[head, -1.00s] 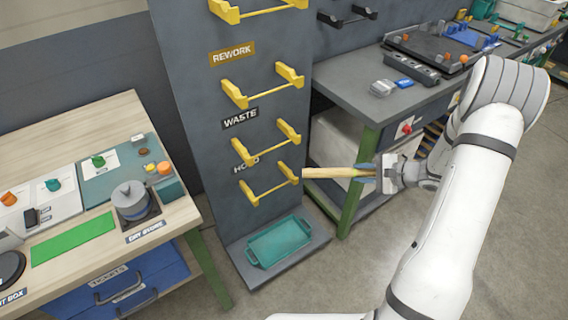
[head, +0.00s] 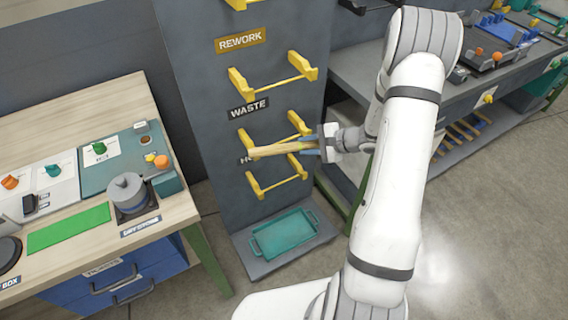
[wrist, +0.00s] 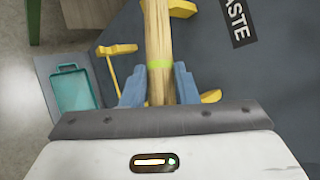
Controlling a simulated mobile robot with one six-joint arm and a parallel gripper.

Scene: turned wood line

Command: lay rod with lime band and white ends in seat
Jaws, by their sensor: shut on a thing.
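My gripper (head: 314,145) is shut on a pale wooden rod (head: 278,149), which lies roughly level and points left across the front of the panel. In the wrist view the rod (wrist: 158,30) runs away between the blue fingers, with a lime band (wrist: 160,64) close to them. I cannot make out white ends. The yellow seats are bracket pairs joined by a thin bar: one under REWORK (head: 275,83), one under WASTE (head: 297,124) and a lowest one (head: 277,184) by a partly hidden label. The rod overlaps the WASTE seat in the head view; whether they touch I cannot tell.
A teal tray (head: 285,235) sits on the panel's foot. A wooden bench (head: 95,115) with a grey pot (head: 128,193) stands left. A grey bench (head: 350,75) with fixtures stands right, behind my arm. Open floor lies in front.

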